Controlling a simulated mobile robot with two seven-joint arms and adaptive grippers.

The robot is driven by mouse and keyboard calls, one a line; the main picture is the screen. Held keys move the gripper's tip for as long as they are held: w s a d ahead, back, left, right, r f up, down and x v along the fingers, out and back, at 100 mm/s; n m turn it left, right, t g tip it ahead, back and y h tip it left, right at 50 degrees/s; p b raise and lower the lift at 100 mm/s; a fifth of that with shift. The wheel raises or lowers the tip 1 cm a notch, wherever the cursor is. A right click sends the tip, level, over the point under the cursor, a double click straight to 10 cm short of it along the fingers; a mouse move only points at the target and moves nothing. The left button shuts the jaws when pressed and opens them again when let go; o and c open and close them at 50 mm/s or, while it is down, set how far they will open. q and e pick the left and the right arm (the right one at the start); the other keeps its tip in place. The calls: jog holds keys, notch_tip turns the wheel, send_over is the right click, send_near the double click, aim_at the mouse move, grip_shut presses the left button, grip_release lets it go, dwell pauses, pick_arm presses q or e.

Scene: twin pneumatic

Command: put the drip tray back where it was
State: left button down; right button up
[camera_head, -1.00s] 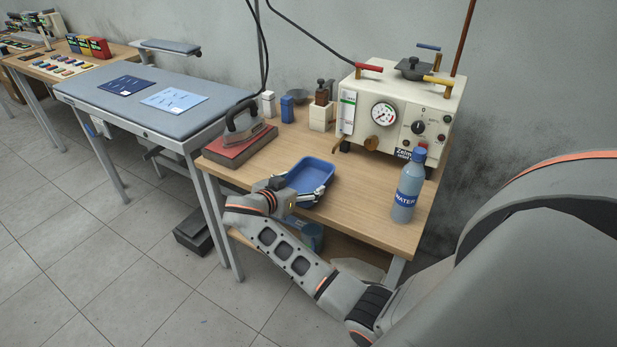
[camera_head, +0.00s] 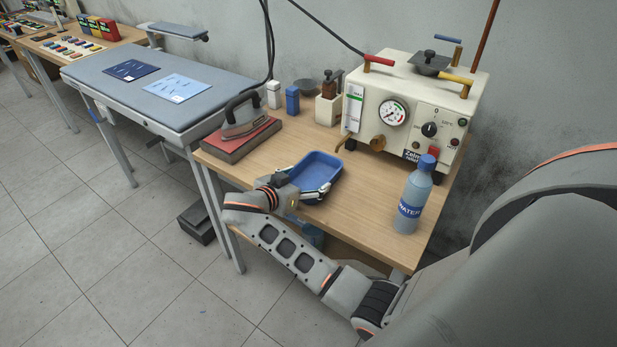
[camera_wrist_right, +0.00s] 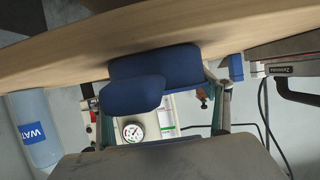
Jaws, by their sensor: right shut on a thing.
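The drip tray, a shallow blue tray (camera_head: 318,171), is at the front of the wooden table, below the steam generator in the head view. My right gripper (camera_head: 314,194) is shut on its near side. Whether the tray rests on the table or hangs just above it, I cannot tell. In the right wrist view the tray (camera_wrist_right: 155,66) shows between the fingers (camera_wrist_right: 160,110), with the table edge close by across the top. The steam generator (camera_head: 415,120), a cream box with a gauge, stands at the table's back right. My left gripper is not in view.
A water bottle (camera_head: 414,195) stands right of the tray. An iron (camera_head: 243,120) on a red pad (camera_head: 238,142) is to the left. Small containers, including a blue one (camera_head: 292,99), stand behind. Bare tabletop (camera_head: 365,195) lies between tray and bottle.

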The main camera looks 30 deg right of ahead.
jog(key=shift+a, duration=0.1)
jog(key=shift+f, duration=0.1)
jog(key=o, duration=1.5)
jog(key=shift+r, duration=0.2)
